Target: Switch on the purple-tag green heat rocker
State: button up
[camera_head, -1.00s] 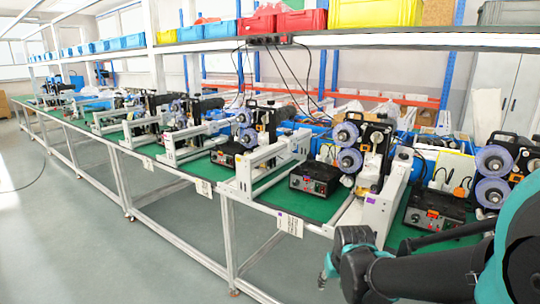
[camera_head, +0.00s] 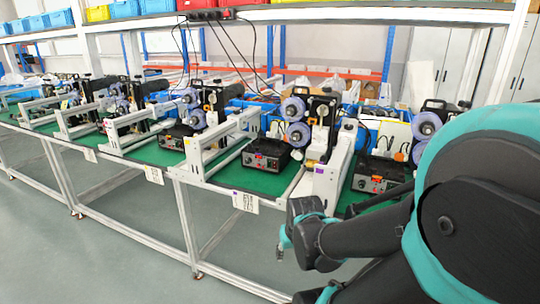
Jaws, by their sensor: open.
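A small purple tag (camera_head: 319,169) is on the white post of a machine (camera_head: 330,180) right of the middle. Another purple mark (camera_head: 237,195) is on a paper label hanging at the bench's front edge. A black control box (camera_head: 268,156) with a red display stands left of the post. A second such box (camera_head: 377,176) stands to its right. Small switches show on both fronts, but the green heat rocker is too small to make out. My gripper (camera_head: 283,243) is open and empty, low in front of the bench, apart from the boxes.
The green-topped bench (camera_head: 228,180) runs off to the left with several similar machines. A shelf (camera_head: 350,14) with bins and a power strip hangs above. My arm covers the lower right. Floor (camera_head: 120,240) in front is clear.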

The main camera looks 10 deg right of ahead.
grip_shut()
dwell(1.3)
